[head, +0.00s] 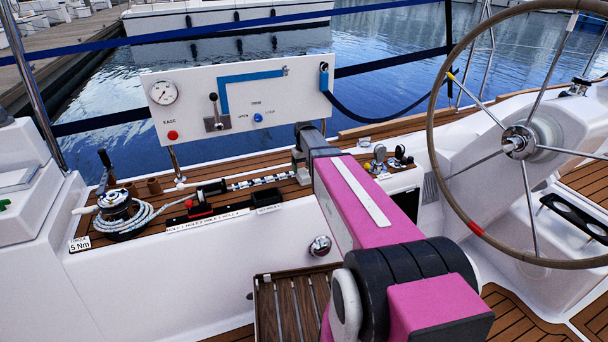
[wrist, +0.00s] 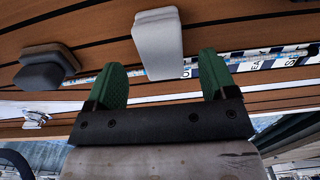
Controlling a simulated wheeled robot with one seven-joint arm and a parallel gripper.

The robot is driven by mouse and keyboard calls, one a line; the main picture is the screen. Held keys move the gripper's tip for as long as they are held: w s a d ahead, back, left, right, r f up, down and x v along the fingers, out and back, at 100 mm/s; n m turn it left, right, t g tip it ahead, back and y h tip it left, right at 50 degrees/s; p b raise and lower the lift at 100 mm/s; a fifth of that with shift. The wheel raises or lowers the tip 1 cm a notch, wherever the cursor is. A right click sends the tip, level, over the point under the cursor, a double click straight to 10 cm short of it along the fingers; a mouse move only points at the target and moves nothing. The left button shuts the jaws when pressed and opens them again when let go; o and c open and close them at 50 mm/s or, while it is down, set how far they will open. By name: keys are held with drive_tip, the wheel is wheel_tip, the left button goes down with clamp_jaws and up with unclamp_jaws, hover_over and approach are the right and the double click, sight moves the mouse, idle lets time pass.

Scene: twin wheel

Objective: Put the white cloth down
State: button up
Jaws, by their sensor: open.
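In the wrist view, my gripper (wrist: 161,66) is open, with its two green fingers spread apart. A pale, smooth, block-shaped thing (wrist: 157,40) shows between and beyond the fingertips, over the wood surface. It may be the folded white cloth, but I cannot tell for sure. Both fingers look apart from it. In the head view, my gripper (head: 300,168) is small and low over the wooden side deck, partly hidden by my pink arm. No white cloth can be made out clearly there.
A winch (head: 117,208) with rope stands at the left of the deck. A white panel (head: 240,98) with gauge and lever stands behind. A striped rod (head: 260,181) lies near my gripper. A steering wheel (head: 519,141) stands right. A dark block (wrist: 46,68) shows in the wrist view.

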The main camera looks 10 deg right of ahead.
sight(304, 174)
wheel_tip(304, 174, up, 8)
drive_tip(key=s+f+m, duration=0.1)
drive_tip(key=s+f, duration=0.3)
drive_tip(key=s, duration=0.9)
drive_tip(key=s+f+m, duration=0.1)
drive_tip(key=s+f, duration=0.4)
drive_tip(key=s, duration=0.8)
drive_tip(key=shift+s+f, duration=0.15)
drive_tip(key=shift+a, duration=0.1)
